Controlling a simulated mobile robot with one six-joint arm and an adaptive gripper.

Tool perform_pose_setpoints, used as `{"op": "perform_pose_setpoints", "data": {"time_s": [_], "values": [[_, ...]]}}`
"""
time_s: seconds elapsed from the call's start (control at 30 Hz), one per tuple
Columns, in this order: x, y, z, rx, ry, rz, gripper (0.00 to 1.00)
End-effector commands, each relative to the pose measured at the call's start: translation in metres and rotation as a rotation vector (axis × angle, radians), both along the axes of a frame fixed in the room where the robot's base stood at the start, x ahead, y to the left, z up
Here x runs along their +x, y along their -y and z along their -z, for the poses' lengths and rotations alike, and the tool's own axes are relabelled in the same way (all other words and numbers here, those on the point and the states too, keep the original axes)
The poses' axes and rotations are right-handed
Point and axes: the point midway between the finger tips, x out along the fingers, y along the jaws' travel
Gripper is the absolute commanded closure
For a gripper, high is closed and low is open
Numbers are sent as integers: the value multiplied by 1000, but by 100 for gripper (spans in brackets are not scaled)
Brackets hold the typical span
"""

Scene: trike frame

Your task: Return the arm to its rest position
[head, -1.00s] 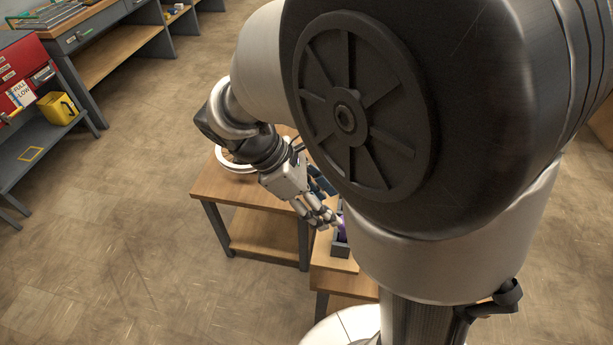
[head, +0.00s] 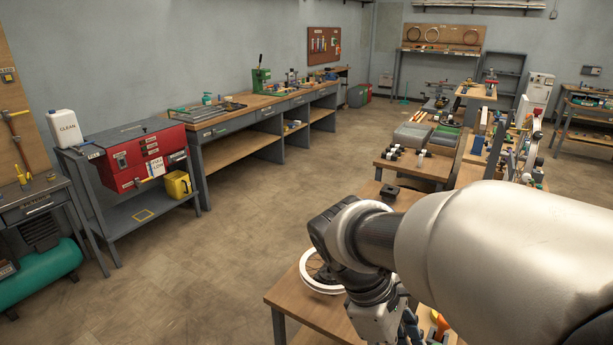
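My arm reaches in from the lower right of the head view, bent at the wrist and pointing down. My gripper (head: 408,326) is at the bottom edge, over a small wooden table (head: 297,305). Its fingers are partly cut off by the frame and partly behind the wrist, so I cannot tell whether they are open or hold anything. A white-rimmed wheel (head: 322,288) lies on that table, just left of the gripper and partly behind the wrist. A small orange thing (head: 441,322) shows right of the gripper.
A grey cart with a red toolbox (head: 140,157) and a yellow bin (head: 178,184) stands left. A long workbench (head: 225,122) runs along the wall. Tables with parts (head: 428,167) stand behind my arm. The floor (head: 205,255) between is clear.

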Motion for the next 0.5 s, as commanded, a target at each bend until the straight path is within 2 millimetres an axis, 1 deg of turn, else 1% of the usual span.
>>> {"op": "perform_pose_setpoints", "data": {"time_s": [0.03,0.1,0.3,0.4,0.5], "values": [[-11,1,-8,37,75,76,51],[-25,-1,-15,102,186,202,51],[-60,-12,-29,295,482,573,51],[-70,-18,-33,383,596,729,51],[-77,-23,-36,451,673,843,51]]}}
